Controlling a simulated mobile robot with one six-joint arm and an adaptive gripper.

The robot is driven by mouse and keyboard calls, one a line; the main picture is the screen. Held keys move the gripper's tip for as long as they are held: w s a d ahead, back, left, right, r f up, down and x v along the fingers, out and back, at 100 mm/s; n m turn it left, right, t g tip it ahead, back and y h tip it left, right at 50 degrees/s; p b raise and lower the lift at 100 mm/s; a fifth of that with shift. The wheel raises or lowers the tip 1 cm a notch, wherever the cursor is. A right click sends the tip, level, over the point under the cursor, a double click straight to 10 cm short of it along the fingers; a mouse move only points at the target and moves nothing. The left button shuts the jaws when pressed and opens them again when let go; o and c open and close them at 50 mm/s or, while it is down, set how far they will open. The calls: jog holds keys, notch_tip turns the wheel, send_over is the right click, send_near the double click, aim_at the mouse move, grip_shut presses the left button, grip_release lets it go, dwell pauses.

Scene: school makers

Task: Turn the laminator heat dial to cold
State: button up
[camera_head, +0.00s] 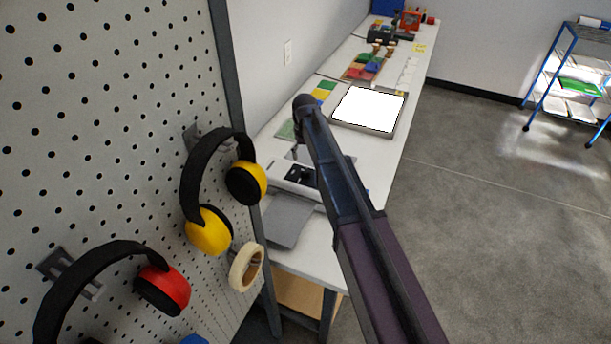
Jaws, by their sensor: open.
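The laminator (281,173) appears to be the pale machine on the near part of the long white bench, with a grey sloping tray (288,222) at its front. A dark patch with small light marks shows on its top, partly behind my arm. I cannot make out the heat dial or its setting. My arm reaches up across the middle of the view and covers the laminator's right side. My gripper cannot be made out; the arm's dark upper link ends in a rounded joint above and behind the laminator.
A pegboard (110,120) with yellow earmuffs (208,232), red earmuffs (163,290) and a tape roll (246,267) stands close on the left. A bright light panel (368,109) lies farther along the bench (330,262). A blue-framed cart (552,82) stands far right; the floor between is clear.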

aim_at(305, 171)
jog(key=shift+f+b, duration=3.75)
jog(key=shift+f, duration=0.35)
